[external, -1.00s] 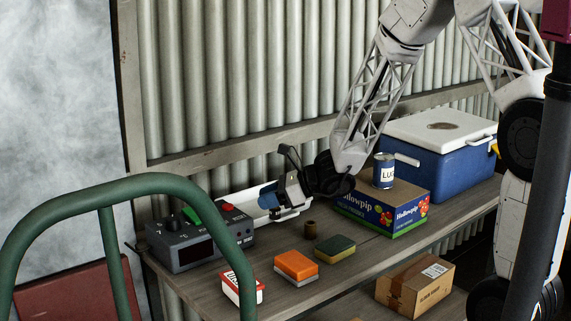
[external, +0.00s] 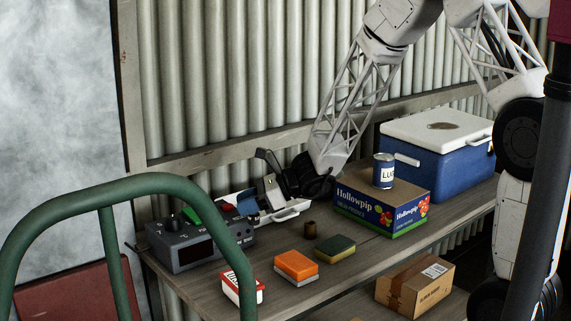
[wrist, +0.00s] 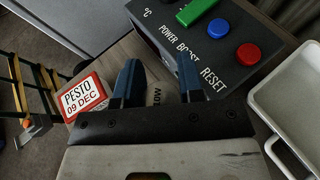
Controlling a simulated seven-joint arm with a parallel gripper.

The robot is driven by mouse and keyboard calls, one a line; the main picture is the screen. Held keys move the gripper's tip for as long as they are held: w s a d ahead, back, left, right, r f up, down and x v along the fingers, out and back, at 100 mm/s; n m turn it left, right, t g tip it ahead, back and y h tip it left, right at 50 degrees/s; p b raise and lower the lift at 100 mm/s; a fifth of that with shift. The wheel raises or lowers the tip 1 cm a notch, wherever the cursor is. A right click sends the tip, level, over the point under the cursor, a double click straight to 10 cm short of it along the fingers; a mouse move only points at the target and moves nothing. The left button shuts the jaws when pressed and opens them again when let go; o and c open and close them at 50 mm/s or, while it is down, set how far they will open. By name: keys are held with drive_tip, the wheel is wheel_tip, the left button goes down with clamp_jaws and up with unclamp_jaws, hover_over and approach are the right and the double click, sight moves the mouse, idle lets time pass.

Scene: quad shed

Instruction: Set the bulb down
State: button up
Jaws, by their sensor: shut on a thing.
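My gripper (external: 248,206) is low over the bench, beside the right end of the grey control box (external: 190,240).
The control box's buttons are close ahead of the fingers. A pesto tub (wrist: 84,97), an orange sponge (external: 296,265), a green sponge (external: 335,248) and a small brown pot (external: 310,229) stand on the bench. A Hollowpip box (external: 360,208) bearing a can (external: 384,171), and a blue cooler (external: 430,165), stand right.

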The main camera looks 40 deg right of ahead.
drive_tip(key=s+a+n+g+y, duration=0.1)
drive_tip(key=a+n+g, duration=0.3)
drive_tip(key=a, duration=1)
drive_tip(key=shift+s+y, duration=0.15)
drive_tip(key=shift+y, duration=0.15)
drive_tip(key=shift+a, duration=0.1)
drive_tip(key=shift+f, duration=3.05)
drive_tip(key=shift+f, duration=1.85)
drive_tip(key=shift+f, duration=0.2)
drive_tip(key=o, duration=0.9)
drive_tip(key=shift+r, duration=0.15)
